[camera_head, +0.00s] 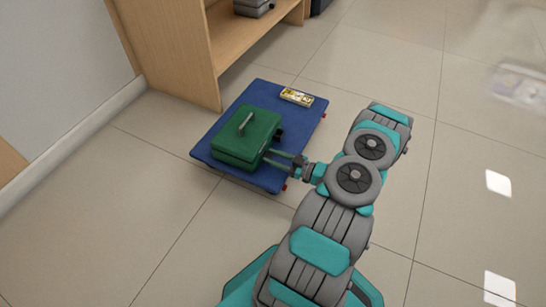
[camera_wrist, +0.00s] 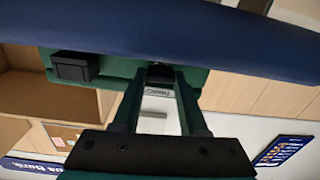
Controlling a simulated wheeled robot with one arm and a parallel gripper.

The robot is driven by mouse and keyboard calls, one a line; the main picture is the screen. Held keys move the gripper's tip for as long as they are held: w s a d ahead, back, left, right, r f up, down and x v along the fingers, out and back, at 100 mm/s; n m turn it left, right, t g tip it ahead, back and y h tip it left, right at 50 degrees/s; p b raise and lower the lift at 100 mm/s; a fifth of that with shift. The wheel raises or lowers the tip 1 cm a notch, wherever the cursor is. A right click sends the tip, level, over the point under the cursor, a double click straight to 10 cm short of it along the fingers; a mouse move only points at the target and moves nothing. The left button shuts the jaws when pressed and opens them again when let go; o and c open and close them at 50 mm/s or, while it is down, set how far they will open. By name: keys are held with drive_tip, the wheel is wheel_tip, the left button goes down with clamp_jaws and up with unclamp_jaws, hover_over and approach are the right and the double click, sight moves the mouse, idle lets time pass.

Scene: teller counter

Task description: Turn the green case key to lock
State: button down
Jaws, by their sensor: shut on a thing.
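The green case (camera_head: 240,148) lies on a blue flat cart (camera_head: 208,142), a grey handle on its top. In the wrist view, which looks upside down, the case (camera_wrist: 120,72) shows below the cart's dark blue edge (camera_wrist: 200,30). A black block (camera_wrist: 76,66) sits on the case's side, left of my fingers. My gripper (camera_head: 268,157) is at the case's right-hand side. In the wrist view my gripper (camera_wrist: 160,80) is shut on a small dark part at the case face, apparently the key (camera_wrist: 160,70); the fingertips hide most of it, so its turn angle cannot be told.
A yellow and white item (camera_head: 297,96) lies on the cart's far corner. A wooden shelf unit (camera_head: 180,50) with grey cases (camera_head: 253,8) stands behind the cart. A wall is at left.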

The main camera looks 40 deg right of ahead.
drive_tip(key=n, duration=0.4)
drive_tip(key=shift+s+a+f+n, duration=0.1)
drive_tip(key=shift+n, duration=0.3)
drive_tip(key=n, duration=0.4)
drive_tip(key=shift+f+b, duration=0.1)
drive_tip(key=shift+b, duration=0.3)
drive_tip(key=n+b, duration=0.2)
drive_tip(key=n, duration=0.2)
drive_tip(key=shift+f+n, duration=0.15)
drive_tip(key=shift+n, duration=0.25)
drive_tip(key=shift+n+b, duration=1.6)
drive_tip(key=shift+n, duration=0.2)
drive_tip(key=shift+c, duration=2.2)
unclamp_jaws()
